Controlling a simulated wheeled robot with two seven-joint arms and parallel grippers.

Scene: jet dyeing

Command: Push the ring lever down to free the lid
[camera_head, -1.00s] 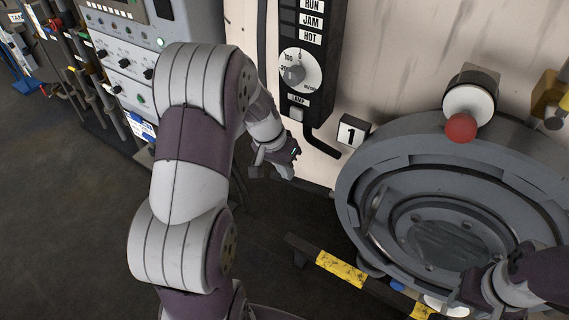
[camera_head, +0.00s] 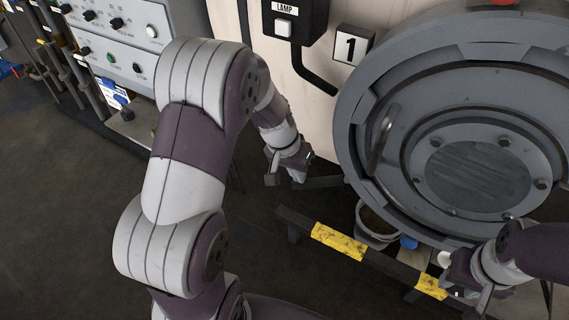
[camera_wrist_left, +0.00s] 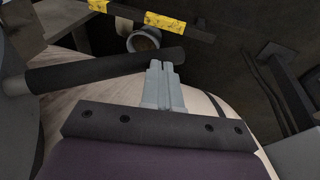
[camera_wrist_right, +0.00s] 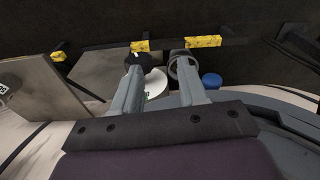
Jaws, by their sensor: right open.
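The round grey lid (camera_head: 478,172) with its thick locking ring (camera_head: 352,130) fills the right of the head view, facing me. A dark bar, apparently the ring lever (camera_head: 325,182), sticks out left from low on the ring. It crosses the left wrist view as a black rod (camera_wrist_left: 95,72). My left gripper (camera_head: 285,178) is at the lever's free end. Its fingers (camera_wrist_left: 164,68) are together and empty, tips overlapping the rod in view; I cannot tell whether they touch. My right gripper (camera_head: 470,292) is open and empty below the lid's lower edge; it also shows in the right wrist view (camera_wrist_right: 158,65).
A low dark rail with yellow tape (camera_head: 338,240) runs below the lid. A bucket (camera_head: 376,226) and a blue object (camera_head: 408,242) stand behind it. Open floor lies left.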

